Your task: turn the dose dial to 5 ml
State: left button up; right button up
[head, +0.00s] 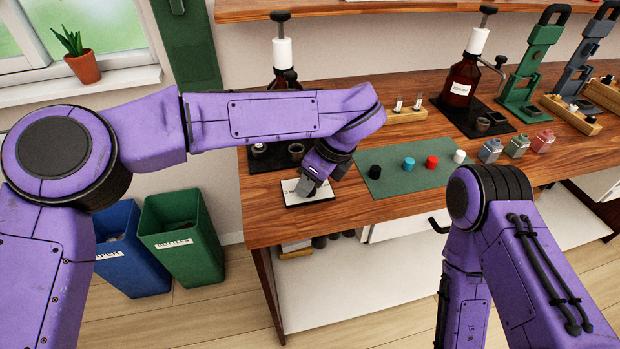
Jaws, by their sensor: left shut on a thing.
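My left gripper (314,190) points down at a small white panel (293,197) with a dark border near the table's front left edge. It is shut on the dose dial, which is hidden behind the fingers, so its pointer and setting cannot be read. Small print on the panel is too small to read. Behind my left arm stands a dispenser bottle with a white collar (283,54) and black plunger, its lower part mostly hidden. My right arm comes in at the lower right; its gripper is outside the picture.
A green mat (395,183) with black, blue, red and white caps lies right of the panel. A brown bottle (460,84) stands on a black tray behind. Small grey, green and pink bottles (517,146) stand to the right. Green and blue presses stand at the back right.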

pick_arm(q)
jog(key=o, duration=1)
jog(key=v, duration=1)
jog(key=shift+s+d+r, duration=0.1)
jog(key=shift+d+r, duration=0.05)
jog(key=shift+d, duration=0.05)
